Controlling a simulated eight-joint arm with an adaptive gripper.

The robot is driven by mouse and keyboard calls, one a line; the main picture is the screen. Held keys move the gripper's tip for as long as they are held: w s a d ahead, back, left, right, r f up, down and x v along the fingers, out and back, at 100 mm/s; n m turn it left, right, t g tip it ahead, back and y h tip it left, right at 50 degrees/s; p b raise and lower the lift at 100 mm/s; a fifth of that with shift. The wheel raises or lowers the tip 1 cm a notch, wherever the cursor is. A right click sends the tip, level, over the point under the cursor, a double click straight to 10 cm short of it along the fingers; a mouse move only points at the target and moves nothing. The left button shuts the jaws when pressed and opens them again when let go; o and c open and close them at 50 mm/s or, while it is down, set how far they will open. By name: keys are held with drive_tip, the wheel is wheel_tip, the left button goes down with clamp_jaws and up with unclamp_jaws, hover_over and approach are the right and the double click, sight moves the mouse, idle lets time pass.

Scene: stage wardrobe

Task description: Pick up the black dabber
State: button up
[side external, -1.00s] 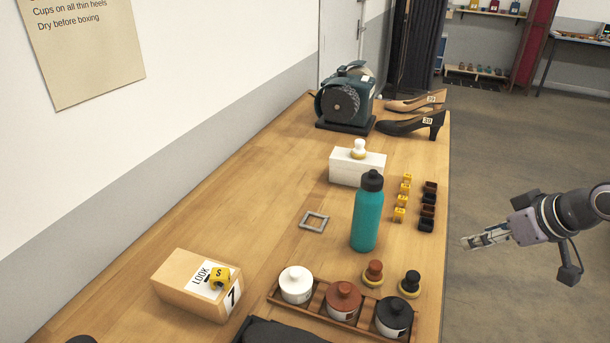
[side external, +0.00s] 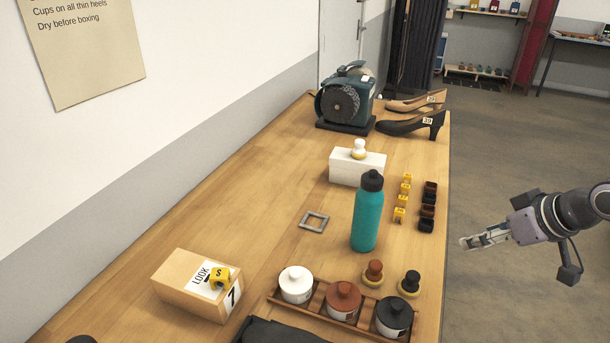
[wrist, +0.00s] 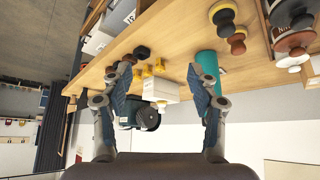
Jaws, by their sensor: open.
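The black dabber (side external: 409,283) stands upright on the table near its right edge, with a dark knob on top and a yellowish rim at its base. It is just behind the jar with the black lid. In the wrist view the black dabber (wrist: 222,14) shows near the top, right of centre. My gripper (side external: 466,243) is open and empty, out past the table's right edge, to the right of and beyond the dabber. In the wrist view my gripper (wrist: 160,82) shows its two fingers spread apart with nothing held between them.
A brown dabber (side external: 373,273) stands beside the black one. A rack (side external: 274,297) holds white, brown and black jars. A teal bottle (side external: 366,215) stands behind them. Small yellow and dark pieces (side external: 427,212) line the right edge. A white block (side external: 344,171) lies farther back.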

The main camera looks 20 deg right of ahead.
drive_tip(key=n+g, duration=0.7)
drive_tip(key=n, duration=1.1)
approach(414, 275)
drive_tip(key=shift+w+a+f, duration=0.15)
drive_tip(key=shift+a+f, duration=0.25)
drive_tip(key=shift+a, duration=0.05)
wheel_tip(414, 275, down, 4)
drive_tip(key=shift+d+f, duration=0.1)
drive_tip(key=shift+f, duration=0.1)
drive_tip(key=shift+d+f, duration=0.2)
drive_tip(key=shift+f, duration=1.15)
drive_tip(key=shift+d+f, duration=0.15)
drive_tip(key=shift+f, duration=1.2)
